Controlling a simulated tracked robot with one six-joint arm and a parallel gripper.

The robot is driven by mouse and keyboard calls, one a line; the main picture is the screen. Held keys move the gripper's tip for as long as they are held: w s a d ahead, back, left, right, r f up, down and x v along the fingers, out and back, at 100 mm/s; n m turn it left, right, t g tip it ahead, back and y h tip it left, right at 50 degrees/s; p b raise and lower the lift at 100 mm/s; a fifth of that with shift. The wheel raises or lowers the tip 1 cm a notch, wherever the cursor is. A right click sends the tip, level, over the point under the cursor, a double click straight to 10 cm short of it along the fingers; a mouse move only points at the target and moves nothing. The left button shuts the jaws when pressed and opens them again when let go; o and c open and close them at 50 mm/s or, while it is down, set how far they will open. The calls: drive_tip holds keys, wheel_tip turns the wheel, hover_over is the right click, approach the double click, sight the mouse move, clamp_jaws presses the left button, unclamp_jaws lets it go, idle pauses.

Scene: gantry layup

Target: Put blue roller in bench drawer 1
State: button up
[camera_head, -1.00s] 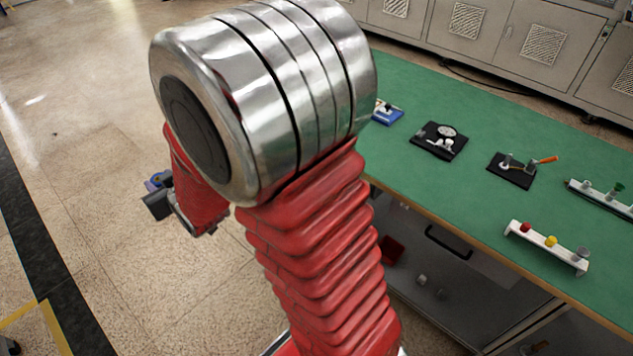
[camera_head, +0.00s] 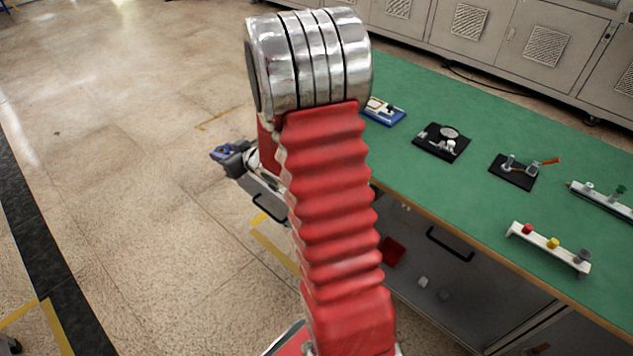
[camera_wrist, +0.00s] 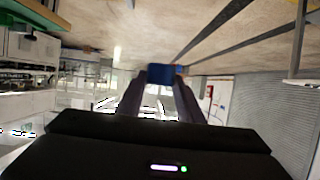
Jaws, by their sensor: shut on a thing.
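My gripper (camera_head: 232,152) is left of the bench in the head view, out over the floor. It is shut on the blue roller (camera_head: 219,154), which shows at its tip. In the wrist view, the blue roller (camera_wrist: 161,74) sits between the two dark fingertips (camera_wrist: 160,80). Below the green bench top (camera_head: 490,120) are grey fronts with a dark handle (camera_head: 450,243). A grey panel with another dark handle (camera_head: 268,213) shows just below my gripper, partly behind my arm. I cannot tell which part is drawer 1.
The bench top carries a blue tray (camera_head: 384,112), black pads with parts (camera_head: 442,141) (camera_head: 514,171), and white racks (camera_head: 549,246) (camera_head: 600,196). A red thing (camera_head: 393,252) and small grey things lie low by the bench. Grey cabinets (camera_head: 470,30) stand behind.

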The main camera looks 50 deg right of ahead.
drive_tip(key=s+d+f, duration=0.3)
drive_tip(key=s+d, duration=0.1)
drive_tip(key=d, duration=0.2)
drive_tip(key=s+d+f+n+y, duration=0.1)
drive_tip(key=s+d+f, duration=0.3)
drive_tip(key=d, duration=0.2)
drive_tip(key=s+d+f, duration=0.3)
drive_tip(key=s+d, duration=0.2)
drive_tip(key=d, duration=0.1)
drive_tip(key=shift+d+f+y, duration=0.3)
drive_tip(key=shift+s+f, duration=0.1)
drive_tip(key=shift+f, duration=2.8)
drive_tip(key=shift+f, duration=2.1)
drive_tip(key=shift+f, duration=0.2)
